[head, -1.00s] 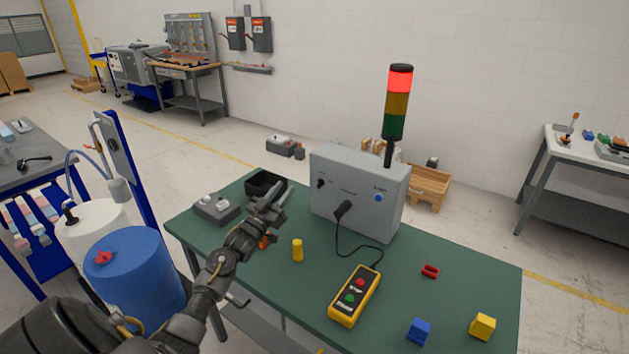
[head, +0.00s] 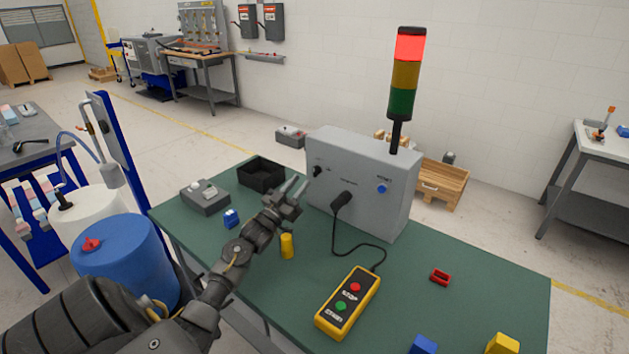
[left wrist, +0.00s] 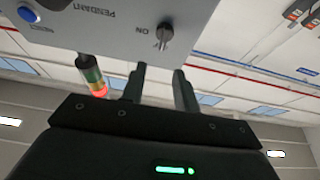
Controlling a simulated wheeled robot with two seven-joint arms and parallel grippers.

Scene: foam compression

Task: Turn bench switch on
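A grey control box (head: 362,180) stands on the green bench (head: 450,275). A black rotary switch (head: 317,171) sits at the upper left of its front face; it also shows in the left wrist view as a knob (left wrist: 164,36) beside the word ON. A blue reset button (head: 382,189) is on the right of the face. The signal tower (head: 404,75) is lit red at the top. My left gripper (head: 297,187) is in front of the box's left side, close to the switch but apart from it. Its fingers (left wrist: 160,85) are open and empty. My right gripper is out of view.
A black bin (head: 262,173) and a grey switch box (head: 205,196) stand behind and left of my gripper. A yellow cylinder (head: 287,245), a yellow pendant (head: 347,302) with its cable, and a red part (head: 440,277) lie on the bench. The bench's middle right is mostly clear.

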